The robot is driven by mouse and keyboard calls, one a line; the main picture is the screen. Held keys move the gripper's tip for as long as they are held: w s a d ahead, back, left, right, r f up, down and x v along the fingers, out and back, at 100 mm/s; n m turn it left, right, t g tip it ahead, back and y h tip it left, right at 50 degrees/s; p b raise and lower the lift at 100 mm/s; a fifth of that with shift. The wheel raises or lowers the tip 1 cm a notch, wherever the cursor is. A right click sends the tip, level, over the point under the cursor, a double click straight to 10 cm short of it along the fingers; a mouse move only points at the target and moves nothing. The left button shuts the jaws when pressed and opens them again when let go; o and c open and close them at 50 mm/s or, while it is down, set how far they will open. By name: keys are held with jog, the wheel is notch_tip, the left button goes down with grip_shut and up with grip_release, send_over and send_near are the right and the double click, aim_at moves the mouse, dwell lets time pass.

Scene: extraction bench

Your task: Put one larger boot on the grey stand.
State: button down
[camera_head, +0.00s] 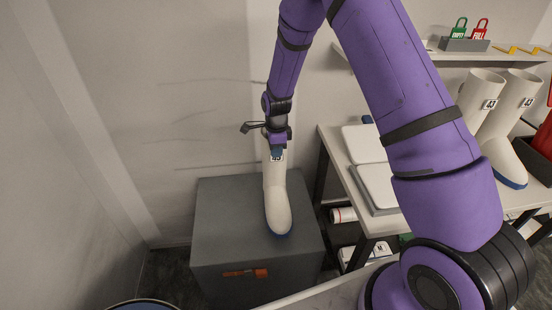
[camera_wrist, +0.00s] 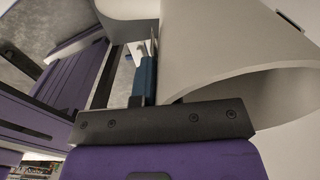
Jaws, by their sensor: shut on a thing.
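A white boot (camera_head: 277,203) with a blue sole and a number tag that looks like 45 is upright at the grey stand (camera_head: 220,222), its toe pointing to the front. Its sole appears to be on or just above the stand's top; I cannot tell if it touches. My gripper (camera_head: 276,150) is shut on the upper edge of the boot's shaft. In the wrist view the boot's open shaft (camera_wrist: 235,55) fills the right side, beside a blue finger pad (camera_wrist: 147,78). Two more white boots (camera_head: 483,95) (camera_head: 513,115), tagged 43, stand on the bench at the right.
The white bench (camera_head: 340,165) with pale trays (camera_head: 378,185) is right of the stand. A shelf (camera_head: 470,57) with green and red padlocks is above it. A wall is close behind the stand. A blue-rimmed round container (camera_head: 145,304) shows at the bottom edge.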

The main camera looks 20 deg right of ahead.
jog(key=shift+w+f, duration=0.1)
jog(key=shift+f, duration=1.75)
jog(key=c, duration=1.3)
grip_release()
